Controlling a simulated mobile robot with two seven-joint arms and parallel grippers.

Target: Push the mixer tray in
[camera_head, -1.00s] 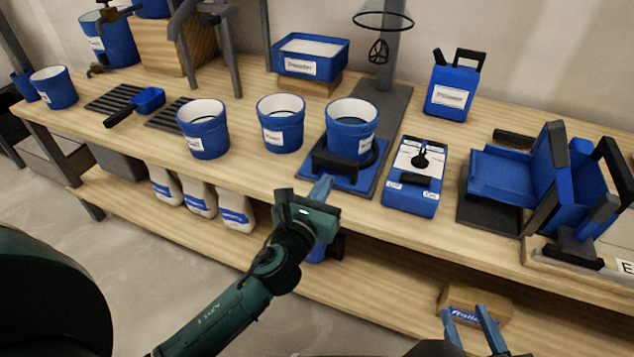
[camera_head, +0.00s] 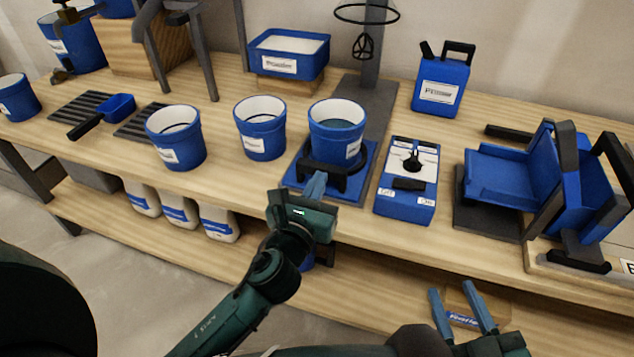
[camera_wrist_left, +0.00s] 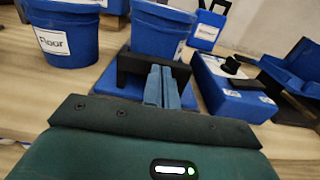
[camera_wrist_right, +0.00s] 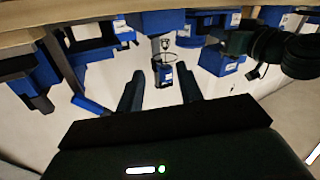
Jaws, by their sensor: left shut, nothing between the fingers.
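The blue mixer tray (camera_head: 353,188) lies on the bench at the foot of the grey mixer stand, with a black handle (camera_head: 322,178) on its front. A blue bucket (camera_head: 337,128) with a white inside stands upright on it. My left gripper (camera_head: 316,184) is shut and empty, its fingertips at the handle; whether they touch it I cannot tell. In the left wrist view the closed fingers (camera_wrist_left: 161,86) point at the black handle (camera_wrist_left: 128,68) under the bucket. My right gripper (camera_head: 456,298) is open and empty, low in front of the bench.
The whisk (camera_head: 363,46) and its ring hang above, behind the bucket. A blue switch box (camera_head: 405,205) stands close right of the tray. Two more buckets (camera_head: 261,128) (camera_head: 176,137) stand to the left. A blue hinged device (camera_head: 510,175) is at the right.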

